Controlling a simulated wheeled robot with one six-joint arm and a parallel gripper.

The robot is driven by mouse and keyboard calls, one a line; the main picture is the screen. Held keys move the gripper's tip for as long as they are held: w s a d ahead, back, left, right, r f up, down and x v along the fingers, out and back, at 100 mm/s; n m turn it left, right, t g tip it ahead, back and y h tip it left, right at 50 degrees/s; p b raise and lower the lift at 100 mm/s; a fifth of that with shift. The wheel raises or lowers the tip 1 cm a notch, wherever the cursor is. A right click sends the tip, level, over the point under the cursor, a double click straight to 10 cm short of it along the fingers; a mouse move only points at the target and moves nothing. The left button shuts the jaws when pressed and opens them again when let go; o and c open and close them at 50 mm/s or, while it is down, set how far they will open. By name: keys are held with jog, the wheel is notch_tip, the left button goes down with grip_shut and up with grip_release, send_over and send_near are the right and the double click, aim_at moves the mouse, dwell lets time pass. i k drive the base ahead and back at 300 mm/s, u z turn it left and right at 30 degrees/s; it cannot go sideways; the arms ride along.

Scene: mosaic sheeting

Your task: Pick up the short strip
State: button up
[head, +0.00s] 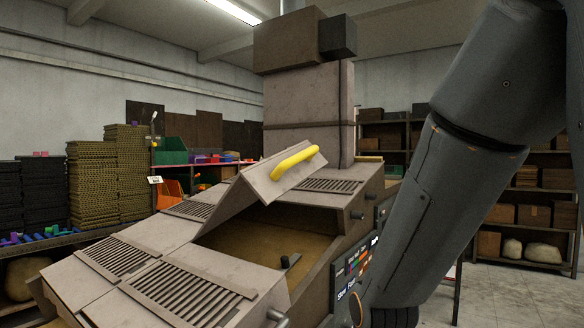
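I cannot make out a short strip in the head view. My own grey arm fills the right side of the view, and its end with the gripper is not in view. The nearest thing is a large beige machine (307,100) with slotted panels. A raised flap (262,188) with a yellow handle (295,161) stands tilted over an open brown bay (265,246). The inside of the bay is partly hidden by the flap, and a small dark knob (285,262) shows at its front.
A control panel (352,277) sits on the machine's right side, close to my arm. An orange bin (168,193) and a green bin (171,157) are behind. Shelves with boxes (530,213) line the right; floor (515,285) there is clear.

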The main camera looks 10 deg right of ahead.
aim_at(287, 265)
jog(key=z, duration=0.5)
jog(key=i, duration=0.5)
jog(key=z, duration=0.2)
